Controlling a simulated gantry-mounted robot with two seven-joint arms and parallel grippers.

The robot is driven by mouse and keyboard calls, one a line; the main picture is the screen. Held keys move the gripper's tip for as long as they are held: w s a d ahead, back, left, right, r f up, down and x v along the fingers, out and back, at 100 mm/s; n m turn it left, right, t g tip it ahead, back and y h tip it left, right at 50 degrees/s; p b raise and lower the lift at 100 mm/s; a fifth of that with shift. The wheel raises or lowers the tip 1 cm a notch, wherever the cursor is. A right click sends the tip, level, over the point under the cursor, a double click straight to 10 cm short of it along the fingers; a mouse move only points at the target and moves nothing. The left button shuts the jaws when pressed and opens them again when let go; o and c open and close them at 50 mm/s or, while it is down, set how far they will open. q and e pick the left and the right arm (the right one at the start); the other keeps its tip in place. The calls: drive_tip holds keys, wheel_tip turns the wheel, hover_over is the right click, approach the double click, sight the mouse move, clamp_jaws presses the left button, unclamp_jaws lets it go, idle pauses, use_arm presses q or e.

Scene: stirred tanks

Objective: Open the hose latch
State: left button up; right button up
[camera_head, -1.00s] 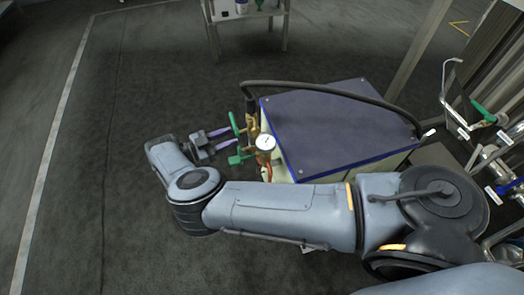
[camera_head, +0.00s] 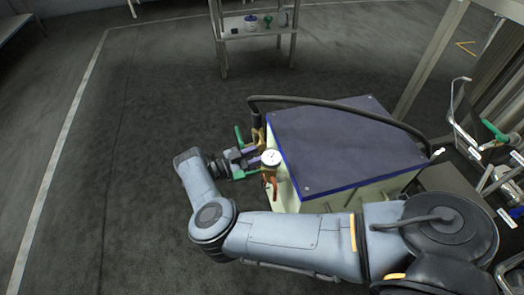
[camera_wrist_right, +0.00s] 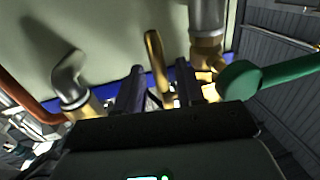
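My right gripper (camera_head: 262,160) reaches the front of a box-shaped unit with a blue top (camera_head: 345,145), beside brass fittings and a pressure gauge (camera_head: 271,158). In the right wrist view the gripper's two dark fingers (camera_wrist_right: 158,95) are apart. A slim brass lever or loop (camera_wrist_right: 158,62), probably the hose latch, stands between them with gaps seen on both sides. A grey hose end (camera_wrist_right: 207,18) in a brass coupling (camera_wrist_right: 207,50) is just right of it. The fingertips are partly hidden in the head view. My left gripper is out of view.
Green handles (camera_head: 239,136) and a red one (camera_head: 270,182) sit close around the gripper. A black hose (camera_head: 340,104) runs over the unit's back edge. A shelf table (camera_head: 257,33) stands behind. Steel pipes (camera_head: 490,170) are at right; floor at left is clear.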

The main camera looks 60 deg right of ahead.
drive_tip(key=shift+x, duration=0.9)
clamp_jaws()
